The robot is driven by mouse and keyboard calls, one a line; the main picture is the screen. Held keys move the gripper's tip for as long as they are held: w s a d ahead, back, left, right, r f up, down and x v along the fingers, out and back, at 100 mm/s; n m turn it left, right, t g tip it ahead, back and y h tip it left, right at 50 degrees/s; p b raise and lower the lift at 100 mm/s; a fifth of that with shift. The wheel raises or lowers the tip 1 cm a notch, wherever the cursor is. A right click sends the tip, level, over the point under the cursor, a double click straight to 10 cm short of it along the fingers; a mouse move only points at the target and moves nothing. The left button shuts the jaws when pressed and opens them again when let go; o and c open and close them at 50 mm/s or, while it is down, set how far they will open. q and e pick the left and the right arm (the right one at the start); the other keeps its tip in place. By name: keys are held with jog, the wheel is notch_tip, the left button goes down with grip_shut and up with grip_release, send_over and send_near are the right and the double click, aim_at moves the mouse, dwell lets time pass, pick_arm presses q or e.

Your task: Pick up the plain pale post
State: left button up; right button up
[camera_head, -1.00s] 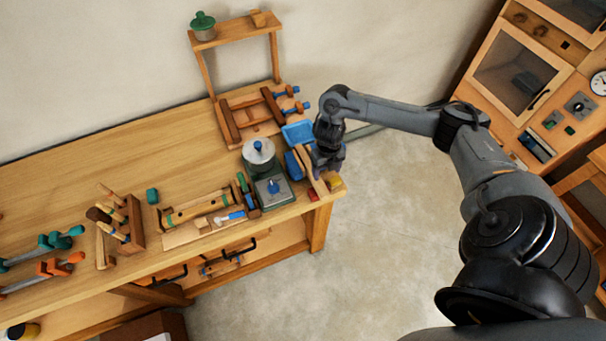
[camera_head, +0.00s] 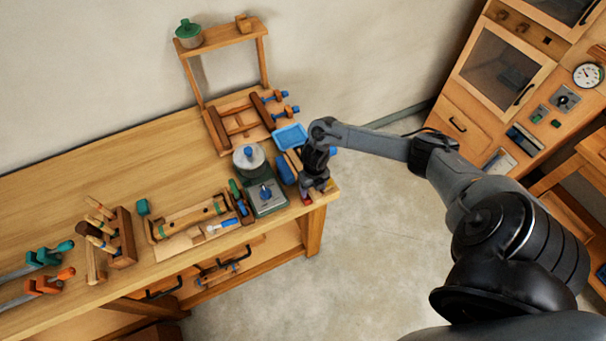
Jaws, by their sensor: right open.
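A pale wooden piece (camera_head: 293,161), which may be the post, shows at the right end of the workbench between a blue roll-shaped object and my right arm. It is partly hidden, so I cannot tell its full shape. My right gripper (camera_head: 316,190) points down over the bench's front right corner, just right of that piece. It is open, and I cannot make out anything between its fingers. Small red and yellow items lie under it, mostly covered. My left gripper is not in view.
A green scale (camera_head: 268,198) stands left of the gripper, with a blue tray (camera_head: 290,137) behind. A wooden clamp frame (camera_head: 224,133) and a shelf stand (camera_head: 222,37) are farther back. A tool rack (camera_head: 125,238) stands left. The bench's back left is clear.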

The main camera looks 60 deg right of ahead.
jog(key=shift+f, duration=0.4)
jog(key=c, duration=1.2)
jog(key=shift+o, duration=0.2)
jog(key=shift+r, duration=0.1)
